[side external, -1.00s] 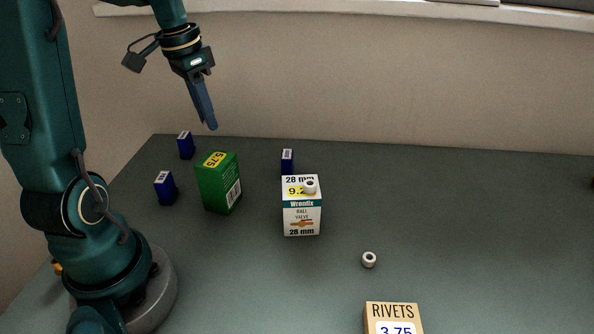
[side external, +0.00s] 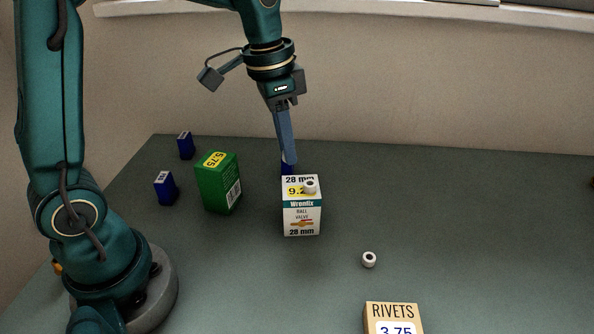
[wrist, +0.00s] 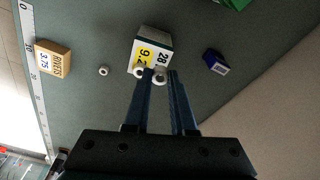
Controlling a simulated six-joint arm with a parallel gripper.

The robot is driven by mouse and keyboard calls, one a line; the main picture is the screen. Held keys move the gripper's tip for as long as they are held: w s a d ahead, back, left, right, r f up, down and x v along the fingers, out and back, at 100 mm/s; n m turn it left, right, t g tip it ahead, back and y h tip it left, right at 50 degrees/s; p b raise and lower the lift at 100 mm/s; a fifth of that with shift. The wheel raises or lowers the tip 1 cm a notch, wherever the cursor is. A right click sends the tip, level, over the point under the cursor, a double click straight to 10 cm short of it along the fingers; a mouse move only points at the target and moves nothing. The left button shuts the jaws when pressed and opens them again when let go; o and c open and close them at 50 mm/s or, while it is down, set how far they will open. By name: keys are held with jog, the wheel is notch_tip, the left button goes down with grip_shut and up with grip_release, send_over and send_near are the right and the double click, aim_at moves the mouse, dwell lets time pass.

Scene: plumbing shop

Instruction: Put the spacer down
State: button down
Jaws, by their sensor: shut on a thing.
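My gripper (side external: 290,161) points down above the back of the white ball valve box (side external: 301,216). In the wrist view its fingers (wrist: 161,73) are shut on a small pale spacer (wrist: 160,80). I cannot make out this held spacer in the side view. A second white spacer (side external: 310,187) rests on top of the ball valve box, close to the left fingertip in the wrist view (wrist: 139,73). A third spacer (side external: 369,259) lies on the table, to the right of that box.
A green box (side external: 219,184) stands left of the ball valve box. Small dark blue boxes stand at the left (side external: 165,189), back left (side external: 186,146) and behind the fingers (side external: 286,169). A rivets box (side external: 392,314) is at the front. The table's right side (side external: 490,230) is clear.

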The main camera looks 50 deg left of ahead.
aim_at(290, 183)
jog(key=shift+w+d+f, duration=0.15)
jog(key=shift+d+f, duration=0.05)
jog(key=shift+d, duration=0.05)
jog(key=shift+f, duration=2)
jog(key=shift+f, duration=0.15)
jog(key=c, duration=0.8)
grip_release()
jog(key=shift+o, duration=0.2)
